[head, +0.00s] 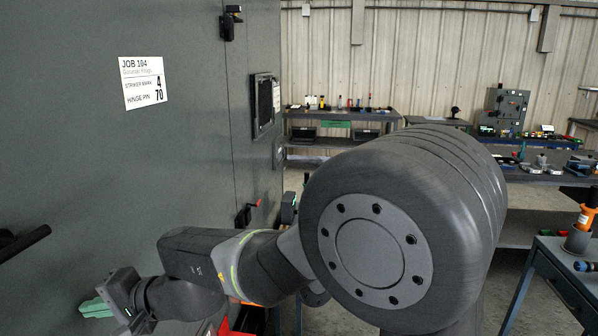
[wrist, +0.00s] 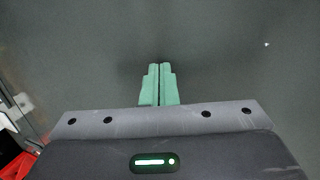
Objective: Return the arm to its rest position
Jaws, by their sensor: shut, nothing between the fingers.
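My gripper (head: 97,308) is at the lower left in the head view, in front of the grey enclosure wall (head: 100,190). In the wrist view my gripper's two green fingers (wrist: 159,84) are together with nothing between them, pointing at a plain dark grey surface (wrist: 160,35). I cannot tell how far the fingertips are from that surface. My arm is bent across the front of the head view and hides part of the floor and the area behind it.
A job sheet (head: 142,82) is on the enclosure, with a black handle (head: 24,243) at the left. A red-tipped latch (head: 247,213) is near its edge. Benches with tools (head: 540,170) stand at the right. A red bin (wrist: 18,165) shows at lower left in the wrist view.

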